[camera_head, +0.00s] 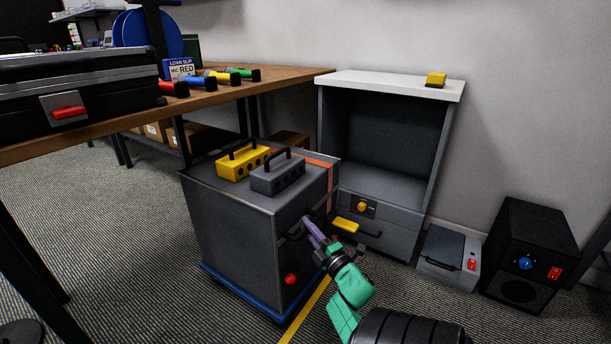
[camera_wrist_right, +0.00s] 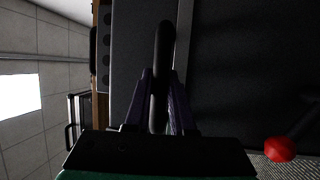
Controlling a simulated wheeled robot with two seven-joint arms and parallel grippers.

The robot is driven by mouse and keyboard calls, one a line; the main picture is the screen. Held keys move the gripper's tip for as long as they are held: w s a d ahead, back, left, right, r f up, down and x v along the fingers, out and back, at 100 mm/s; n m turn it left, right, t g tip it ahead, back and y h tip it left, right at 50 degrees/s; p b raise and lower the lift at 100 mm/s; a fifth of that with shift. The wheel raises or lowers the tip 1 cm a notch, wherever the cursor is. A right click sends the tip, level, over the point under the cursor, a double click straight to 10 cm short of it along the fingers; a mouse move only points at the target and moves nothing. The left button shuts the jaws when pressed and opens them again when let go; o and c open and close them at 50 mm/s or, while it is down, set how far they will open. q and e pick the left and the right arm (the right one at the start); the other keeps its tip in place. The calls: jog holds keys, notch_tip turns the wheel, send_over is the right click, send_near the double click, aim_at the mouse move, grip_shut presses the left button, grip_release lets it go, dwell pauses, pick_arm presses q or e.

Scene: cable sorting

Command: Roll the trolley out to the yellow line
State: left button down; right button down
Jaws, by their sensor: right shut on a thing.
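The trolley (camera_head: 228,235) is a dark grey box on a blue base, near the middle of the head view. A black handle (camera_wrist_right: 163,50) is on its front, and a red knob (camera_head: 291,279) sits lower down. My right gripper (camera_head: 311,228) reaches in from the lower right. In the right wrist view its purple fingers (camera_wrist_right: 155,105) are shut around the handle. The yellow line (camera_head: 306,312) runs along the floor at the trolley's front right; its far part is hidden behind my arm and the trolley. My left gripper is not in view.
A yellow box (camera_head: 243,161) and a grey box (camera_head: 277,177) ride on the trolley. A wooden bench (camera_head: 286,76) stands behind it at left. A grey cabinet (camera_head: 385,207), a low grey case (camera_head: 446,258) and a black speaker-like box (camera_head: 523,258) line the wall. Carpet is clear at front left.

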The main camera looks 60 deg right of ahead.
jog(key=shift+f, duration=0.1)
jog(key=c, duration=0.8)
grip_release()
jog(key=shift+o, duration=0.2)
jog(key=shift+s, duration=0.1)
pick_arm(q)
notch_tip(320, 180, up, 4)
jog(key=p, duration=0.3)
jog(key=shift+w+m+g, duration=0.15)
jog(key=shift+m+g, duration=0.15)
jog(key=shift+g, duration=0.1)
pick_arm(e)
jog(key=v, duration=1.4)
jog(key=shift+s, duration=0.2)
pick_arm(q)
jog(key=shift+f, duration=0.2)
